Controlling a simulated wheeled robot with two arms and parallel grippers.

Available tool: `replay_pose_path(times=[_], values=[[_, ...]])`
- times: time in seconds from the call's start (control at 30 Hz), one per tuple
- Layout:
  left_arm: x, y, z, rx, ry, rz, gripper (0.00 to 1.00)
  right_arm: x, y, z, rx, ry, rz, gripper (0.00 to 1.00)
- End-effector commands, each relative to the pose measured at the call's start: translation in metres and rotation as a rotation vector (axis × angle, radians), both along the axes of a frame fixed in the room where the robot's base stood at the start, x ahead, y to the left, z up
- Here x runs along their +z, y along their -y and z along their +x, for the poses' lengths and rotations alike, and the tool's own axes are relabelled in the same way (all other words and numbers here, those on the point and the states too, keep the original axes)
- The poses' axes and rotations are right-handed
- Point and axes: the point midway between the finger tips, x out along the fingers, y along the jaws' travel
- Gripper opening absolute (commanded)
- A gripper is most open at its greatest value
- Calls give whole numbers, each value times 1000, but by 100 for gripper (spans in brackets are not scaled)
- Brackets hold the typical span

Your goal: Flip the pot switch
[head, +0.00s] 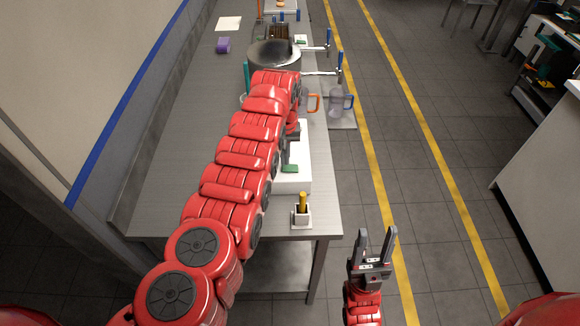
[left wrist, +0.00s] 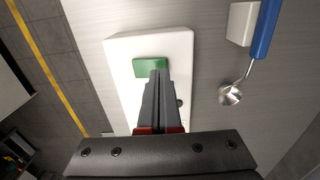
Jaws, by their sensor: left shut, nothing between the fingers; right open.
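The switch is a green rocker (head: 290,169) on a white base (head: 305,180) near the table's right edge. In the left wrist view the green rocker (left wrist: 150,68) sits toward the far end of the white base (left wrist: 118,52). My left gripper (left wrist: 158,74) is shut and empty, its tips overlapping the rocker's lower edge; I cannot tell whether they touch. In the head view my arm mostly hides this gripper. The steel pot (head: 273,62) with a dark inside stands farther back. My right gripper (head: 376,240) is open and empty over the floor.
A small holder (head: 301,219) with a yellow stick stands at the table's front. A clear jug (head: 340,104) stands at the right edge. A blue-handled ladle (left wrist: 264,32) lies beside the switch base. A purple block (head: 223,45) lies back left.

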Motion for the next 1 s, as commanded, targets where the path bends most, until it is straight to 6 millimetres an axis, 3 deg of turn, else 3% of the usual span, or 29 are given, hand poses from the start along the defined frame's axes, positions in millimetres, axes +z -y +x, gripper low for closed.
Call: replay_pose_path(times=[1.0], values=[[-15,0,0,0,1,0,0,-12,0,0,0,0,0,50]])
